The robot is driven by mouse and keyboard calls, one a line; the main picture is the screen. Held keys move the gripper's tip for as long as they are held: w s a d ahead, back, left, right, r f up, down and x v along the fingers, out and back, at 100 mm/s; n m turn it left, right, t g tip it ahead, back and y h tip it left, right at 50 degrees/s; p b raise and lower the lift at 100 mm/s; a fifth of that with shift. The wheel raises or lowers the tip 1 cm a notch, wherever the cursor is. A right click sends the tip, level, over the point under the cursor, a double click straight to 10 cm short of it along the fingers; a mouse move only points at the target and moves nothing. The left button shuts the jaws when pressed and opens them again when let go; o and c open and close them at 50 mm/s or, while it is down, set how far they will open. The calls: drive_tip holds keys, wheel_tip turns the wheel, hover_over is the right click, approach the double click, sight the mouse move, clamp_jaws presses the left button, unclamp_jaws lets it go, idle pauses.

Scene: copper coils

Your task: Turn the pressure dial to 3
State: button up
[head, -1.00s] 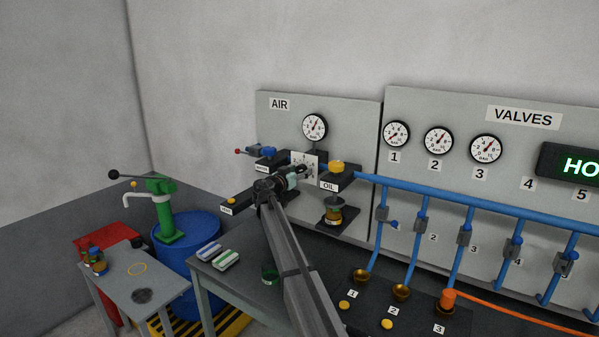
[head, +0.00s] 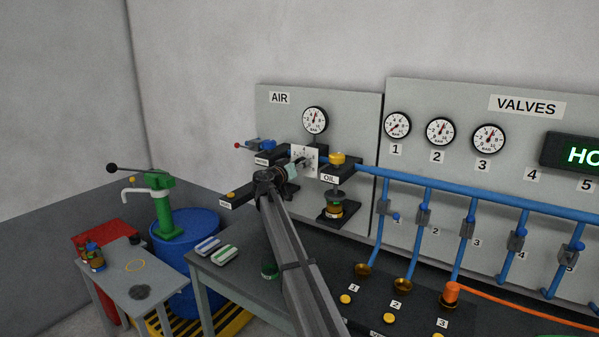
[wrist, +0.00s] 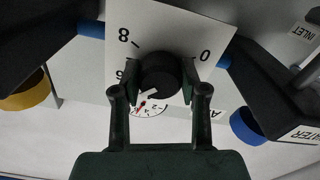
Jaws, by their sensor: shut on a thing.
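The pressure dial is a round black knob (wrist: 160,74) on a white scale plate (wrist: 180,32), upside down in the wrist view. An 8, a 0 and part of a 6 show on the plate; other marks are hidden by my fingers. A pale pointer mark shows on the knob's lower edge, but I cannot tell its exact reading. My gripper (wrist: 160,82) is shut on the knob, one finger on each side. In the head view the plate (head: 311,158) sits below the air gauge (head: 315,120), and my wrist hides most of the knob.
Dark blocks flank the plate, including the OIL shelf with a yellow cap (head: 338,159) at right and a blue valve (head: 262,144) at left. Blue pipes (head: 440,184) run right. A blue drum (head: 190,232) and side table (head: 137,272) stand at left.

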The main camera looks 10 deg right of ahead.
drive_tip(key=n+b, duration=0.3)
drive_tip(key=shift+f+n, duration=0.1)
drive_tip(key=shift+n, duration=0.3)
drive_tip(key=n+b, duration=0.1)
drive_tip(key=n, duration=0.2)
drive_tip(key=shift+n+b, duration=0.3)
drive_tip(key=shift+b, duration=0.05)
drive_tip(key=n, duration=0.3)
drive_tip(key=shift+r+n, duration=0.2)
drive_tip(key=shift+n, duration=2.1)
drive_tip(key=shift+w, duration=0.1)
drive_tip(key=o, duration=1.1)
drive_tip(key=shift+o, duration=0.2)
